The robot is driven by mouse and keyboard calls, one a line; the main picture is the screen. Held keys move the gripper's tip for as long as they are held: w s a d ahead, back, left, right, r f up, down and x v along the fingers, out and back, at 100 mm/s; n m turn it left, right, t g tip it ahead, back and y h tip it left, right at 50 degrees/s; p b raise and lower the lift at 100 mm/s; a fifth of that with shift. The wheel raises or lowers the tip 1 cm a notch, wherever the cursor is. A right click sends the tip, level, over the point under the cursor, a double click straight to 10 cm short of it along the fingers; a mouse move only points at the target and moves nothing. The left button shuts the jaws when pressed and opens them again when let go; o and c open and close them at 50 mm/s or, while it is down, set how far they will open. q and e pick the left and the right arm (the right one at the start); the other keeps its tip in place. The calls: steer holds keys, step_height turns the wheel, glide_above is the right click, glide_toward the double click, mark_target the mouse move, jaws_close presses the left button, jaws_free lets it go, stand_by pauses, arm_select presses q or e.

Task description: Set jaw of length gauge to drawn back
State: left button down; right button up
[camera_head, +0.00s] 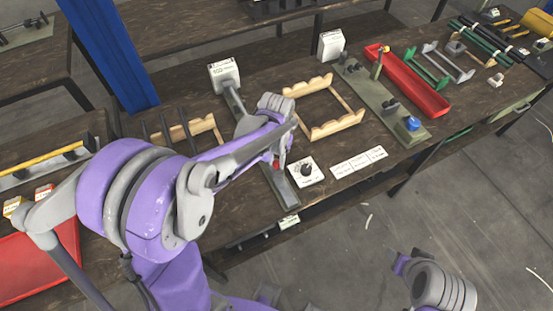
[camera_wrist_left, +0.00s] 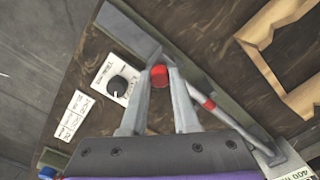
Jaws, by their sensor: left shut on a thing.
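The length gauge (camera_head: 284,187) is a long grey-green rail lying across the bench, with a white labelled block (camera_head: 224,76) at its far end. Its red knob (camera_wrist_left: 158,75) shows between my fingertips in the left wrist view. My left gripper (camera_wrist_left: 158,82) is shut on this red knob, which is probably on the jaw. In the head view my left gripper (camera_head: 277,158) is over the near part of the rail, and my arm hides much of the gauge. A grey bar with a red band (camera_wrist_left: 208,104) lies along the rail. My right gripper's fingers are not visible.
A white plate with a black dial (camera_head: 306,171) and white label cards (camera_head: 358,162) sit right of the rail. A wooden frame (camera_head: 330,126) stands behind them. A green fixture with a blue knob (camera_head: 412,124) and a red tray (camera_head: 415,82) are farther right.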

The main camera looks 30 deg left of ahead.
arm_select(q)
steer(key=s+d, duration=0.4)
steer(key=d, duration=0.1)
steer(key=shift+s+d+b, duration=0.15)
steer(key=shift+d+b, duration=0.1)
steer(key=shift+b, duration=0.15)
steer(key=c, duration=0.7)
jaws_free()
steer(key=shift+o, duration=0.2)
steer(key=shift+r, duration=0.1)
